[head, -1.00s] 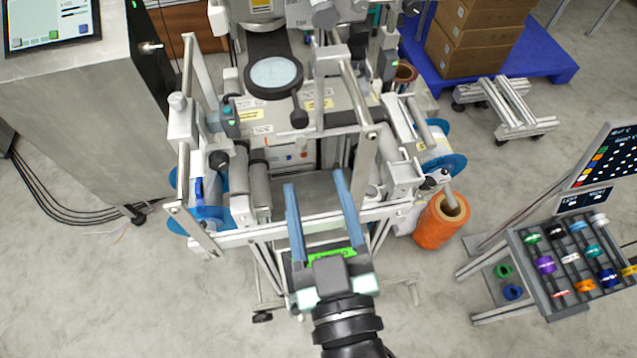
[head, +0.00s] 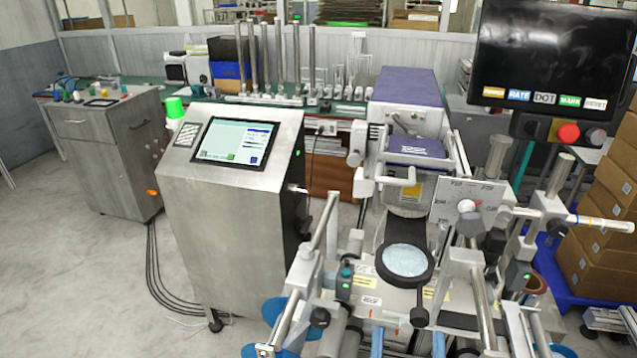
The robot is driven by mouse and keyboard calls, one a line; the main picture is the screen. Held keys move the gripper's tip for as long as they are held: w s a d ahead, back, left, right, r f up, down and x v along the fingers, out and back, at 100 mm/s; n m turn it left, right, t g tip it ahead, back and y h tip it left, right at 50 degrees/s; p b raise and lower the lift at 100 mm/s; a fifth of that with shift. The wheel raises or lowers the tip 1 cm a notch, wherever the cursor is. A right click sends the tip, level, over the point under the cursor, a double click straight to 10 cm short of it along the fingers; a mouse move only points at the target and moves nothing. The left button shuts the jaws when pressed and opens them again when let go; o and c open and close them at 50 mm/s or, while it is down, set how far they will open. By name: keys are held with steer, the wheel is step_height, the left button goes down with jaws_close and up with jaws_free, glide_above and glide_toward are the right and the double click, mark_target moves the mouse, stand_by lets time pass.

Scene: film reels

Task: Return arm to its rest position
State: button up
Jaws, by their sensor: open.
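A steel cabinet with a touchscreen (head: 232,141) stands left of the machine. A black monitor (head: 555,55) hangs at upper right. Stacked cartons (head: 600,225) stand at right. A drawer cabinet (head: 110,155) stands far left. Bare floor (head: 80,270) shows at lower left.

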steer(key=w+a+r+t+y, duration=0.1)
steer(key=w+a+r+t, duration=0.15)
steer(key=r, duration=0.55)
steer(key=w+a+r+t+y, duration=0.1)
steer(key=w+a+r+t, duration=0.15)
steer(key=r, duration=0.55)
steer(key=s+a+r+t+y, duration=0.1)
steer(key=a+r, duration=0.1)
steer(key=r, duration=0.8)
steer(key=s+a+r+t+y, duration=0.1)
steer(key=a+r+t, duration=0.1)
steer(key=r, duration=0.8)
steer(key=shift+s+a+n, duration=0.3)
steer(key=shift+a, duration=0.05)
